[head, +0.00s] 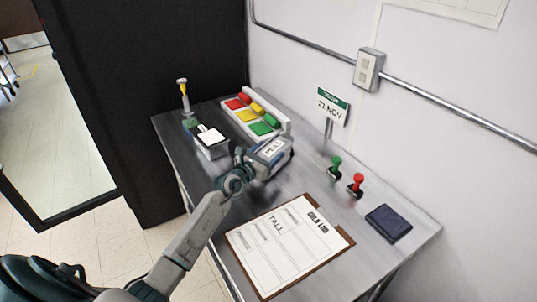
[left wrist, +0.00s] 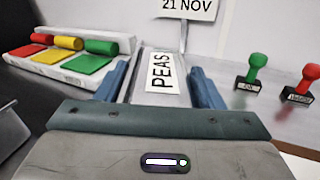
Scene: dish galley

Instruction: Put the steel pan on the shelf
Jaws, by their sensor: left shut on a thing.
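My left gripper (head: 273,151) is shut on a grey, flat-sided thing with a white PEAS label (left wrist: 161,72), over the middle of the steel table. In the left wrist view the thing lies between the two blue fingers. The gripper hides much of it, so I cannot tell its full shape or whether it is the steel pan. I cannot tell whether it touches the table. No shelf can be made out in either view. My right gripper is not in view.
The steel table (head: 310,180) holds a colour-block tray (head: 283,121), a small box (head: 211,151), a green stamp (head: 336,164), a red stamp (head: 356,182), a dark pad (head: 388,222) and a clipboard (head: 318,268). A date sign (head: 332,105) stands near the wall.

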